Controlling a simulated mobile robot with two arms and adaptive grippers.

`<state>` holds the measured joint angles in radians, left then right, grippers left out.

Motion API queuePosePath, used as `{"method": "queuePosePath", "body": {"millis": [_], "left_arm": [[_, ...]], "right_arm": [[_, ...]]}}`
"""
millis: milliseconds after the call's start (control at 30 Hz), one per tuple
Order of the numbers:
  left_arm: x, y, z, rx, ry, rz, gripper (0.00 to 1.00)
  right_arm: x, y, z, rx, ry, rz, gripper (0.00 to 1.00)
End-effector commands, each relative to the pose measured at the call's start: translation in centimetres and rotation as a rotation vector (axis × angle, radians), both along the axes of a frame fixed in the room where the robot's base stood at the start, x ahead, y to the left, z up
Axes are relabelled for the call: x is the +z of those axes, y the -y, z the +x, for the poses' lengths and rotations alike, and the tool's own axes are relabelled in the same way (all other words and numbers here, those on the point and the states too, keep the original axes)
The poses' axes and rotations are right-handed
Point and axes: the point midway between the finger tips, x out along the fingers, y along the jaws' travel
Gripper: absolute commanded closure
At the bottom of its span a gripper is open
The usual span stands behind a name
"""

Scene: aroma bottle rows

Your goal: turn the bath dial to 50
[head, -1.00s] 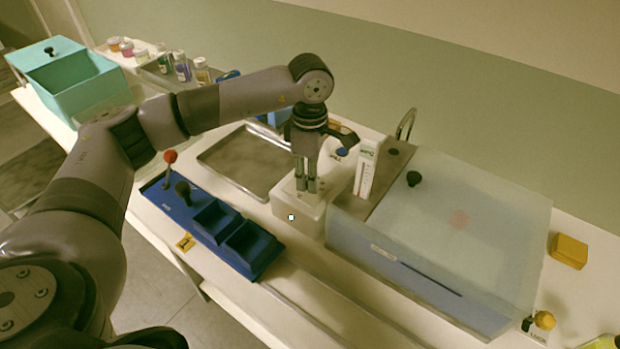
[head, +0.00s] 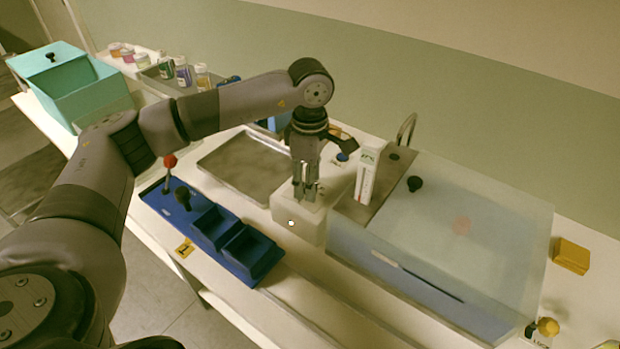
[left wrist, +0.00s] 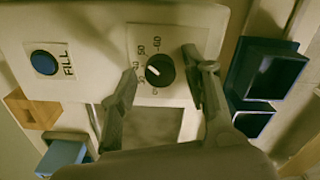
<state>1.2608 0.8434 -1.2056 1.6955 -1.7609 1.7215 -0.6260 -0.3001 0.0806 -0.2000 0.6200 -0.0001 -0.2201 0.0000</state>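The bath dial (left wrist: 160,71) is a round black knob with a white pointer line on a pale panel in the left wrist view. Numbers ring it, with 50 and 60 above it; the pointer tilts toward the upper left, and its exact reading is too small to tell. My left gripper (left wrist: 163,90) has its fingers apart, one on each side of the dial; contact with it cannot be told. In the head view the left gripper (head: 306,194) points down over the white box (head: 297,226), hiding the dial. My right gripper is not in view.
A blue FILL button (left wrist: 44,62) sits beside the dial. The translucent lidded bath (head: 460,225) and a white gauge (head: 367,173) stand right of the box. A blue caddy (head: 190,218) with a red-topped lever (head: 169,165) and a grey tray (head: 240,170) lie left.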

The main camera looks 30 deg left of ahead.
Motion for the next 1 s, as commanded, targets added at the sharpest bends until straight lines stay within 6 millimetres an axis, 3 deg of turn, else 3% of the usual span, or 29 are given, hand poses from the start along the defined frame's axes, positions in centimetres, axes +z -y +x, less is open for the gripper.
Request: {"method": "queuePosePath", "body": {"millis": [367,467,800,1000], "left_arm": [[0.5,0.0,0.0,0.0,0.0,-0.001,0.54],[1.8,0.1,0.0,0.0,0.001,-0.002,0.54],[8.9,0.0,0.1,0.0,0.003,-0.001,0.54],[11.4,0.0,0.0,-0.001,0.0,-0.001,0.54]], "right_arm": [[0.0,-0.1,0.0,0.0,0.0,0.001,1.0],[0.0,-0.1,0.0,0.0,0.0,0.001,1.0],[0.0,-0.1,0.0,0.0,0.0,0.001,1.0],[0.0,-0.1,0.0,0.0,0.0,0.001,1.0]]}}
